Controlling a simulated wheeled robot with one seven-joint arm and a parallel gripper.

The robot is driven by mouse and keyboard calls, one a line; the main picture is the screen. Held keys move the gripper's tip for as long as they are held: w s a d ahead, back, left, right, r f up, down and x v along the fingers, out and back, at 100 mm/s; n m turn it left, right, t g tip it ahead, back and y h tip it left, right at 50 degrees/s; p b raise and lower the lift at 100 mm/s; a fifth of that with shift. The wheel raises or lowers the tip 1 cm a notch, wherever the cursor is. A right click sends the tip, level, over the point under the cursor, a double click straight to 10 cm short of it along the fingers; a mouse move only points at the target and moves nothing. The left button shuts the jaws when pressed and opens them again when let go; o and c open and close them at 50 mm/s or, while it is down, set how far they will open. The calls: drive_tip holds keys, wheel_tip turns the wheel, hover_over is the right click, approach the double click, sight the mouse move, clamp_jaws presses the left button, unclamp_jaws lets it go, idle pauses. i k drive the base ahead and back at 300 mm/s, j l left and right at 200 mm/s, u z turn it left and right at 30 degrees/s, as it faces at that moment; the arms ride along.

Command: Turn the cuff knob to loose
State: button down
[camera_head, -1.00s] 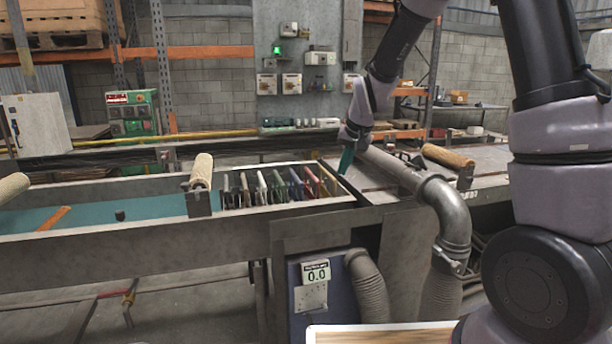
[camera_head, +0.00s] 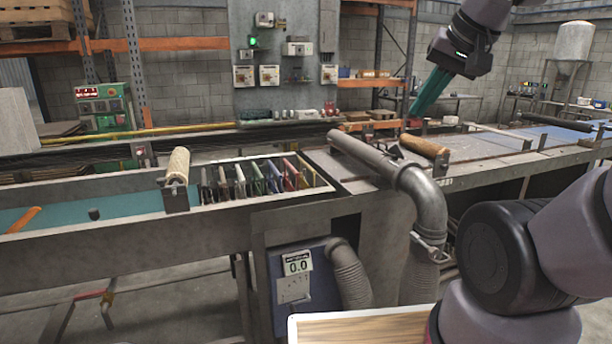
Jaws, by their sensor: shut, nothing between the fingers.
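A grey metal duct (camera_head: 368,152) lies across the bench and bends down at an elbow into a ribbed hose. A small metal cuff fitting with a lever-like part (camera_head: 430,250) sits at the elbow's lower end. It may be the cuff knob, but its setting is too small to tell. My gripper (camera_head: 416,112) has teal fingers, shut and empty. It appears above and beyond the duct in the picture, well apart from the cuff and pointing down to the left.
A blue box (camera_head: 296,292) with a 0.0 display stands below the bench, with another ribbed hose (camera_head: 348,276). A tan roller (camera_head: 424,146) lies right of the duct. A slotted rack (camera_head: 262,178) holds several coloured plates. A wooden-topped surface (camera_head: 362,328) is in front.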

sight(434, 251)
drive_tip(key=z, duration=0.8)
